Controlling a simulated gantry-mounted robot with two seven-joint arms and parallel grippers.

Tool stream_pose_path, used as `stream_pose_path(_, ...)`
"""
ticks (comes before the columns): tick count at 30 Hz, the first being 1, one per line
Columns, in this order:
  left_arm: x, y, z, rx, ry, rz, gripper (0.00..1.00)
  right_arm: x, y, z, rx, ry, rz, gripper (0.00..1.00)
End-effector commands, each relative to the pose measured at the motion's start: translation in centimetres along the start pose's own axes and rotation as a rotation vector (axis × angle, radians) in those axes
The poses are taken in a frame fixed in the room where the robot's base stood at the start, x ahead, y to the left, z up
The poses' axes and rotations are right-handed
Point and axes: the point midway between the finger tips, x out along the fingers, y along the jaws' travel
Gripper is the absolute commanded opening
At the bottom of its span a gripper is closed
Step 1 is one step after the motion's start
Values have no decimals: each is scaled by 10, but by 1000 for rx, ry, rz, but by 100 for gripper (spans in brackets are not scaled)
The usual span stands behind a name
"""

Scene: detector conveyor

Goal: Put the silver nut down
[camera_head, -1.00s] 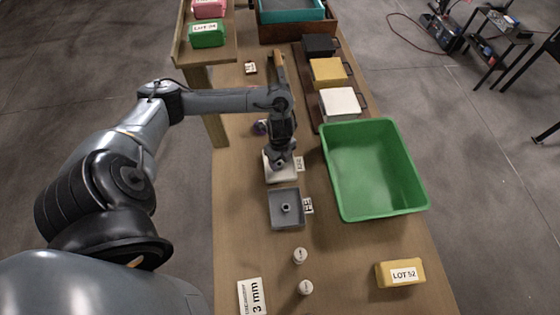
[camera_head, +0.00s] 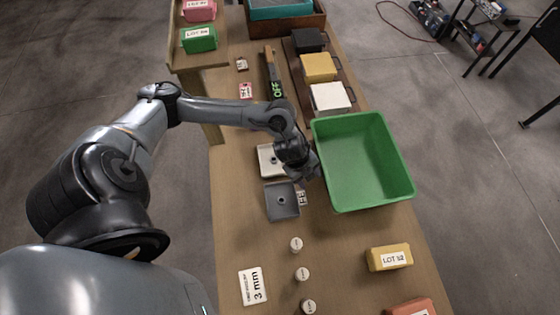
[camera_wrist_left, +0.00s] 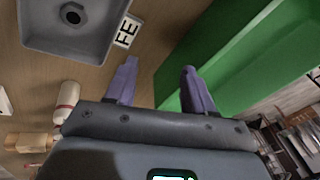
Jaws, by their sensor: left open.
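A small dark-grey nut (camera_head: 281,201) sits in the middle of the grey tray (camera_head: 291,212); nut (camera_wrist_left: 73,13) and tray (camera_wrist_left: 102,40) also show at the upper left of the wrist view. A white tray (camera_head: 264,170) lies just behind the grey one; a small dark shape is in it, too small to identify. My left gripper (camera_head: 313,172) is beside the trays, near the left wall of the green bin (camera_head: 340,210). In the left wrist view its two purple fingers (camera_wrist_left: 161,85) are apart with nothing between them. My right gripper is out of view.
A wand showing OFF (camera_head: 278,88) lies farther back. White and yellow boxes (camera_head: 320,68) stand behind the green bin. Several small white pots (camera_head: 302,274), a 3 mm card (camera_head: 253,286) and a yellow LOT 52 block (camera_head: 389,257) lie nearer on the wooden table.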

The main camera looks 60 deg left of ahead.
Motion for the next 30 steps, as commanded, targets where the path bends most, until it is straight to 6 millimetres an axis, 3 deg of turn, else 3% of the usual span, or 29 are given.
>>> stream_pose_path(1,10,8,-44,-17,71,-55,53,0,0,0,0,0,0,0)
stream_pose_path(3,10,7,-91,-79,137,-152,53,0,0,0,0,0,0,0)
stream_pose_path(6,-3,6,-136,-254,193,-269,53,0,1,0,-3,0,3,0)
stream_pose_path(8,-15,8,-145,-400,193,-314,53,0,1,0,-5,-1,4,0)
stream_pose_path(11,-33,21,-135,-658,147,-334,53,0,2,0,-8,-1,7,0)
stream_pose_path(18,-57,85,-82,-1144,-32,-220,53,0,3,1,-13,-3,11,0)
stream_pose_path(24,-66,118,-63,-1304,-107,-146,53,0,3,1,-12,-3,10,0)
stream_pose_path(30,-66,121,-62,-1319,-115,-138,53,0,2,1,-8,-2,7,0)
